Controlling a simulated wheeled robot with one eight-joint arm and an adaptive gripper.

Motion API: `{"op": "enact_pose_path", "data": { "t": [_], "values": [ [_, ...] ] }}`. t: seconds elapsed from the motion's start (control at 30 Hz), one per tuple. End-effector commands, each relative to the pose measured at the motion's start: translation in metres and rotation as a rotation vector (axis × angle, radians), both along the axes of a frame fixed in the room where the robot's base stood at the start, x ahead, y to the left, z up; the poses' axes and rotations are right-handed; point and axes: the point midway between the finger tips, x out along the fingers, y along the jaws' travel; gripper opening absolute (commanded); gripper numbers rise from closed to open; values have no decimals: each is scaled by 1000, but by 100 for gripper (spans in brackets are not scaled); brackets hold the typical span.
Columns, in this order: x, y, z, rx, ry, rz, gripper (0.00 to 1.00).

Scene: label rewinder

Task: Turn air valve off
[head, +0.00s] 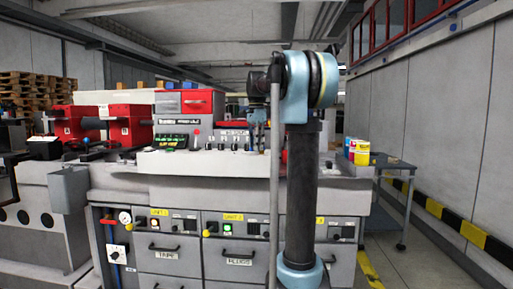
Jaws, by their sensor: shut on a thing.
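At the lower left of the machine front, a round white gauge (125,216) sits beside a small red part (108,221). A blue pipe runs below them, and a white box with a dark knob (117,252) is lower down. I cannot tell for sure which of these is the air valve, or its position. My arm rises right of centre, with a dark upright link and pale blue joints. Its far end bends toward the machine. My gripper cannot be made out; it seems hidden behind the arm.
The grey machine has drawers (167,254), a control panel (235,138) and red units (130,124) on top. The floor at the far right is clear beside the striped wall.

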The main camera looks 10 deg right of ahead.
Motion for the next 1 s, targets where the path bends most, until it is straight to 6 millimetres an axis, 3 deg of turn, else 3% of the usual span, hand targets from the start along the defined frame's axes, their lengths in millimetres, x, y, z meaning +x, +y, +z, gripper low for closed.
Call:
{"op": "enact_pose_path", "data": {
  "t": [0.5,1.0],
  "values": [
    [16,4,1,2,-5,-457,0],
    [23,3,1,3,-6,-669,0]
  ]
}}
